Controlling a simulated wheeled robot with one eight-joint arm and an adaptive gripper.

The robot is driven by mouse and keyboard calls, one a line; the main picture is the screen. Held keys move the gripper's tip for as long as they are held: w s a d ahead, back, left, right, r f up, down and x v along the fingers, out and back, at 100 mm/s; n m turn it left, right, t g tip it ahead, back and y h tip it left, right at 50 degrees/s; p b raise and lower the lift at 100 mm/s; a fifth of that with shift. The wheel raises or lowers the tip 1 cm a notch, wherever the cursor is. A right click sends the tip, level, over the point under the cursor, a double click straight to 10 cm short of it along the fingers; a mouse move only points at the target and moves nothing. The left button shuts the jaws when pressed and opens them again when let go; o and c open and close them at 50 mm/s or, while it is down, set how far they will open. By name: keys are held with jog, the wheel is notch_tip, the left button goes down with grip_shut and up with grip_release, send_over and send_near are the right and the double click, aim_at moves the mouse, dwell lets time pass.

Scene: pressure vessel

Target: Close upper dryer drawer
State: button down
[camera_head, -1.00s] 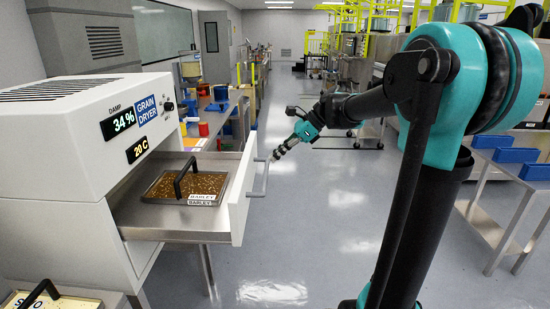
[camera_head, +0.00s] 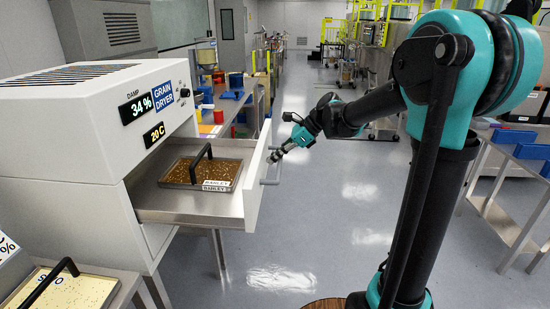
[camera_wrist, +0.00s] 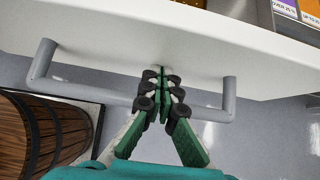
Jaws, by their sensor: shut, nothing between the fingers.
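The upper drawer (camera_head: 252,190) of the white grain dryer (camera_head: 90,140) is pulled open. A tray of barley (camera_head: 205,173) with a black handle lies inside it. The drawer's grey bar handle (camera_wrist: 90,88) spans the lower part of the white front (camera_wrist: 205,45) in the wrist view. My gripper (camera_head: 276,155) is at the outer side of the drawer front, by the handle. In the wrist view my shut, empty fingers (camera_wrist: 164,75) lie across the middle of the handle, tips at or very near the front panel. Contact cannot be told for certain.
A second grain tray (camera_head: 65,287) sits on a grey table at the lower left. A wooden barrel (camera_wrist: 45,135) stands below the drawer in the wrist view. Shelving with blue boxes (camera_head: 530,151) is at the right. The floor aisle (camera_head: 345,165) is open.

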jog(key=a, duration=2.1)
jog(key=w+a, duration=0.1)
jog(key=a, duration=1)
jog(key=shift+a, duration=0.25)
jog(key=shift+r, duration=0.1)
